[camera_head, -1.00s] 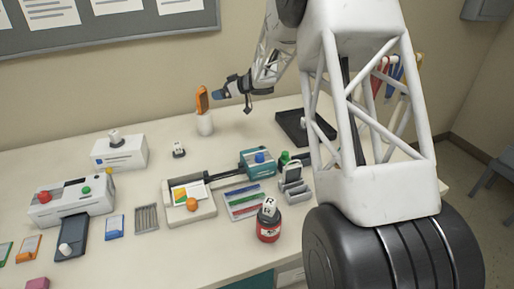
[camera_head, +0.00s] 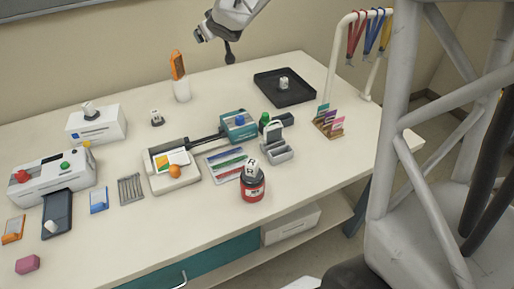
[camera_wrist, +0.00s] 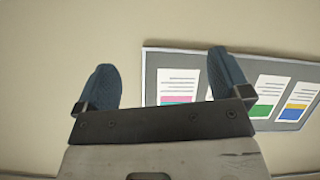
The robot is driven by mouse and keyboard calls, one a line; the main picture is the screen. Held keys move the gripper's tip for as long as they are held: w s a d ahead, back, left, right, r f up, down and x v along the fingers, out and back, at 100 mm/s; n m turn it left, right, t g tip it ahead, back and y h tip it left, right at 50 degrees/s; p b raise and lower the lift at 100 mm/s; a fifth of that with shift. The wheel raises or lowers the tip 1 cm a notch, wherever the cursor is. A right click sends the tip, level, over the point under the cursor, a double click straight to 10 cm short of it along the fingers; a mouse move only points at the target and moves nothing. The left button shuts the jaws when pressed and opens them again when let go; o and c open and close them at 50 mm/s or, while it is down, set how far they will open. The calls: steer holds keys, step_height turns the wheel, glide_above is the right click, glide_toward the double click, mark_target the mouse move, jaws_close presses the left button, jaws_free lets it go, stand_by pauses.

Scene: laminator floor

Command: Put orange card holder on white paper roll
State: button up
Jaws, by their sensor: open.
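The orange card holder (camera_head: 178,65) stands upright on top of the white paper roll (camera_head: 182,91) at the back of the table in the head view. Their contact looks direct, with the holder a little tilted. My gripper (camera_head: 214,36) is up and to the right of the holder, clear of it. In the wrist view my gripper (camera_wrist: 164,88) has its two blue fingers wide apart with nothing between them. It faces the wall and the notice board.
A black tray (camera_head: 285,88) with a small white die lies right of the roll. A red jar (camera_head: 252,187), a teal device (camera_head: 238,125), a white laminator (camera_head: 55,178) and a white box (camera_head: 96,126) stand on the table. A lanyard rack (camera_head: 345,45) stands at the back right.

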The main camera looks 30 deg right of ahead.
steer(key=s+a+f+m+g, duration=0.1)
steer(key=s+a+f+g, duration=0.1)
steer(key=s, duration=1.3)
steer(key=s+a+f+m+g, duration=0.1)
steer(key=s+a+f+g, duration=0.1)
steer(key=s, duration=1.4)
steer(key=s+a+f+m+g, duration=0.1)
steer(key=s+a+f+g, duration=0.2)
steer(key=s, duration=1.2)
steer(key=g, duration=0.3)
steer(key=shift+s+a, duration=0.3)
steer(key=shift+s, duration=0.1)
